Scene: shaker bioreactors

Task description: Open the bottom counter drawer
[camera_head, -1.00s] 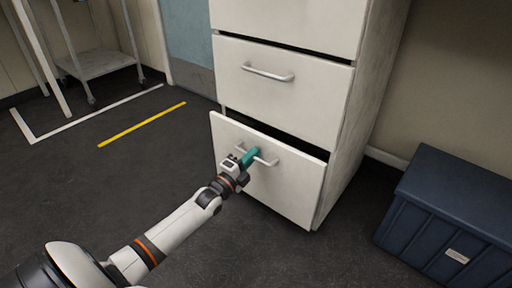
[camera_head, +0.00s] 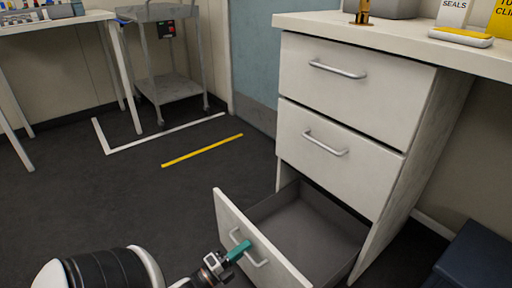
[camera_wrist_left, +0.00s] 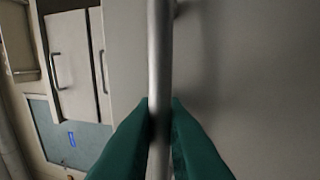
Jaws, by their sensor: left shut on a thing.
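The bottom counter drawer (camera_head: 312,226) is pulled well out, and its grey inside shows empty in the head view. Its white front carries a metal bar handle (camera_head: 261,262). My left gripper (camera_head: 238,251) is shut on this handle. In the left wrist view its green fingers (camera_wrist_left: 160,135) close on both sides of the handle bar (camera_wrist_left: 160,60). My right gripper is not in view.
Two closed drawers, the middle (camera_head: 325,154) and the top (camera_head: 345,88), sit above under the countertop (camera_head: 400,42). A dark blue box (camera_head: 474,262) stands at the right. A cart (camera_head: 172,88) and a table stand at the back left. The floor (camera_head: 120,195) left of the drawer is clear.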

